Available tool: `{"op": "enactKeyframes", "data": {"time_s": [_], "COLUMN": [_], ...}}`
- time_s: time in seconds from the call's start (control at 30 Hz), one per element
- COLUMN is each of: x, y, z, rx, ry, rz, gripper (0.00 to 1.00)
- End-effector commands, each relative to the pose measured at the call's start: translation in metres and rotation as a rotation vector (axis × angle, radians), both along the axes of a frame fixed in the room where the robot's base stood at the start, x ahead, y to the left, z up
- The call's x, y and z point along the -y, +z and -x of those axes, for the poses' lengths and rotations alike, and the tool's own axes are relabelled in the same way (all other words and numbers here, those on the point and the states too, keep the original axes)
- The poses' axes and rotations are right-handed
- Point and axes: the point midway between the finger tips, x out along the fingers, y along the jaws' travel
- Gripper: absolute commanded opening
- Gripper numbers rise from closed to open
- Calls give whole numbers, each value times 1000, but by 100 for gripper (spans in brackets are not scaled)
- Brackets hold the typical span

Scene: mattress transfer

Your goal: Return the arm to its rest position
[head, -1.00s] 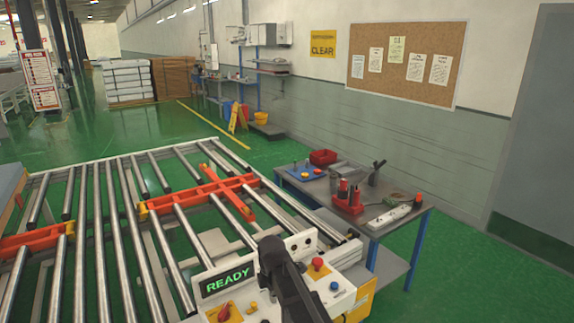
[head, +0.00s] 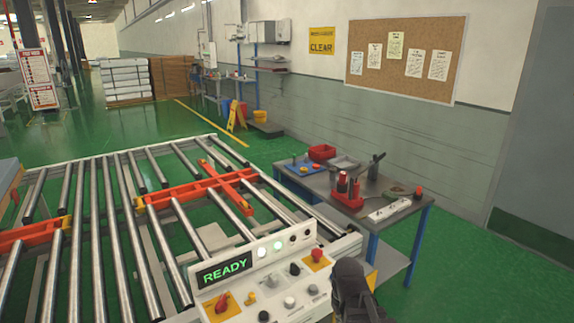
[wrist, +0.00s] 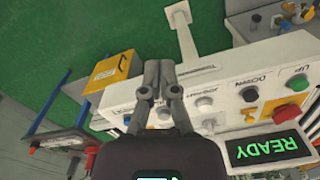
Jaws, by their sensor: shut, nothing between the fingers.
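My gripper (wrist: 157,82) is shut and empty. In the wrist view its two dark fingers come together over the edge of the white control panel (wrist: 120,97), with green floor beyond. I cannot tell how far the fingertips are from the panel. In the head view my dark arm shows at the bottom, at the right end of the control panel (head: 207,302). The panel has a green READY display (head: 224,270), a red switch on yellow (head: 222,303), a red button on yellow (head: 316,255) and several knobs.
The roller conveyor (head: 108,230) with orange crosspieces lies behind and left of the panel. A yellow box (wrist: 110,70) is near my fingers in the wrist view. Green floor is open at far right.

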Motion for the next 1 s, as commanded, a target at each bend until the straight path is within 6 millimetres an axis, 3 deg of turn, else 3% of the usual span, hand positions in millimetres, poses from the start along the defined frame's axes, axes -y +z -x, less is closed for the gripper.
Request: {"op": "enactKeyframes", "data": {"time_s": [0.1, 0.3, 1.0], "x": [14, 22, 22], "y": [-6, -8, -8], "z": [13, 19, 19], "rx": [0, 0, 0], "ry": [-143, -263, -273], "rz": [0, 0, 0], "gripper": [0, 0, 0]}}
